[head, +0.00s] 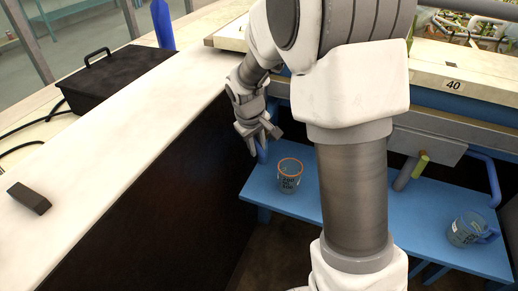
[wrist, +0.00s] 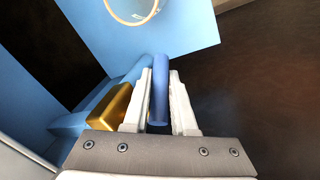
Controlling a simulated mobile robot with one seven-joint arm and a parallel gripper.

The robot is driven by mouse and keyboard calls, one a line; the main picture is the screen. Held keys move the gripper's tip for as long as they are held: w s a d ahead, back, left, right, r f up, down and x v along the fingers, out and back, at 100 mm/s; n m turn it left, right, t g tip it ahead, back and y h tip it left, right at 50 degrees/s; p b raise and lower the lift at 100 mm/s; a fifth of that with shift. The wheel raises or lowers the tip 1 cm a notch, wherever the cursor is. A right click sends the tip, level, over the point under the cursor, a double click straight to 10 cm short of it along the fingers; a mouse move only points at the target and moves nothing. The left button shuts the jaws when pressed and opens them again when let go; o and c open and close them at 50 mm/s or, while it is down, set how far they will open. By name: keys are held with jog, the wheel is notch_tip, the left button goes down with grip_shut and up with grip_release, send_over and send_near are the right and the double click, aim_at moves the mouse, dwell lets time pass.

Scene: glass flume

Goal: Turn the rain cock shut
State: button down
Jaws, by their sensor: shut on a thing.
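My gripper (head: 258,138) reaches down at the inner edge of the white counter, above the blue shelf. In the wrist view its two pale fingers (wrist: 161,85) stand on either side of a blue lever (wrist: 159,88), which I take to be the rain cock's handle, and are shut on it. The lever's blue end (head: 262,150) shows just under the fingers in the head view. A brass block (wrist: 108,108) sits beside the left finger, next to a blue pipe (wrist: 125,82). The lever's root is hidden by my gripper.
A clear beaker with an orange rim (head: 289,177) stands on the blue shelf (head: 330,212) close to my gripper. A clear jug (head: 470,231) stands farther right. A grey fitting with a yellow-green end (head: 420,164) juts out above the shelf. A black case (head: 117,76) lies on the left counter.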

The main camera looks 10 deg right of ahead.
jog(key=shift+w, duration=0.1)
jog(key=shift+w+a+f+m+t+y, duration=0.1)
jog(key=shift+a+m+t+y, duration=0.05)
jog(key=shift+t+y, duration=0.45)
jog(key=shift+w+a+m+t+y, duration=0.15)
jog(key=shift+t+y, duration=0.25)
jog(key=shift+y, duration=0.3)
jog(key=shift+t+y+b, duration=0.3)
jog(key=shift+b, duration=0.05)
jog(key=shift+w+a+y, duration=0.15)
jog(key=shift+a+y, duration=0.1)
jog(key=shift+y, duration=0.15)
jog(key=c, duration=1)
grip_release()
jog(key=p+v, duration=0.5)
jog(key=v, duration=1.2)
jog(key=shift+s, duration=0.45)
